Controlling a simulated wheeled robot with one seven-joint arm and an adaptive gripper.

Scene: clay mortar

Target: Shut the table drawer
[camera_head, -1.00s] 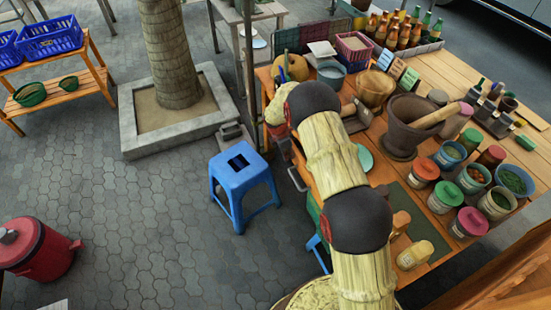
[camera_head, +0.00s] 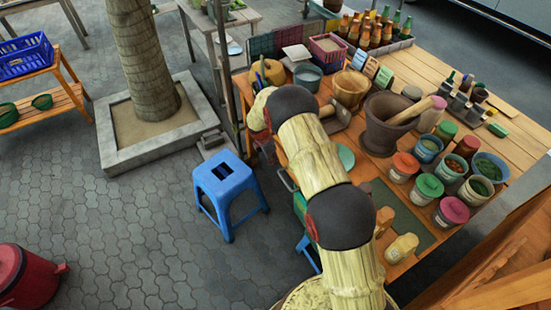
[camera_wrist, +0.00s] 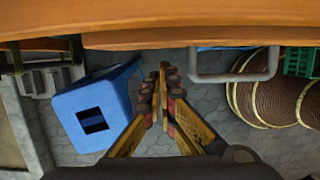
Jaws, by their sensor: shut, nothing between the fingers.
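The wooden table (camera_head: 455,100) stands at the right in the head view. In the wrist view, its orange-brown drawer front (camera_wrist: 215,36) runs along the top, with a grey bar handle (camera_wrist: 236,78) right of the fingers. The handle also shows as a small grey bar beside my arm in the head view (camera_head: 286,181). The front seems to stand out a little from the table edge at its left; how far is hard to tell. My gripper (camera_wrist: 162,72) is shut and empty, its tips close to the front, left of the handle. Contact cannot be told. My arm hides most of the drawer in the head view.
A blue stool (camera_head: 225,178) stands on the paving left of the table, also left of the fingers in the wrist view (camera_wrist: 95,105). A mortar (camera_head: 388,125), jars and bottles crowd the tabletop. A tree planter (camera_head: 160,140) and a red bin (camera_head: 25,275) stand farther left.

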